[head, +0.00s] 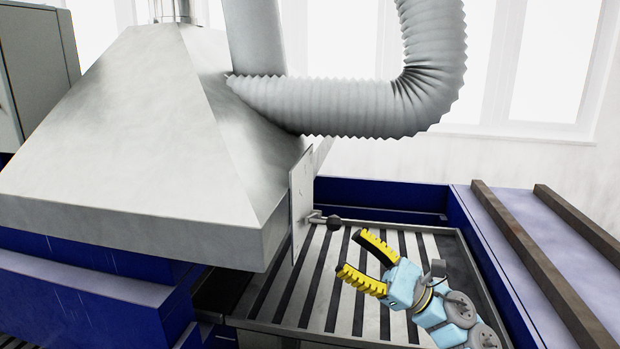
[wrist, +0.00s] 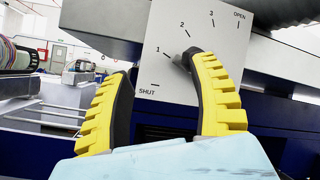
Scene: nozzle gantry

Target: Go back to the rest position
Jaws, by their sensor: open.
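My gripper (head: 351,252) is open, with yellow and black fingers spread and nothing between them. In the head view it is over the slatted bed, close to a lever with a round black knob (head: 333,223) and apart from it. The lever comes out of a pale upright plate (head: 301,200) at the hood's edge. In the wrist view the plate (wrist: 166,75) faces me, marked SHUT, 1, 2, 3 and OPEN.
A large metal hood (head: 130,140) fills the left, with a ribbed grey duct (head: 340,105) above the bed. The slatted bed (head: 290,285) has a blue frame (head: 375,193). Brown rails (head: 530,265) run along the right.

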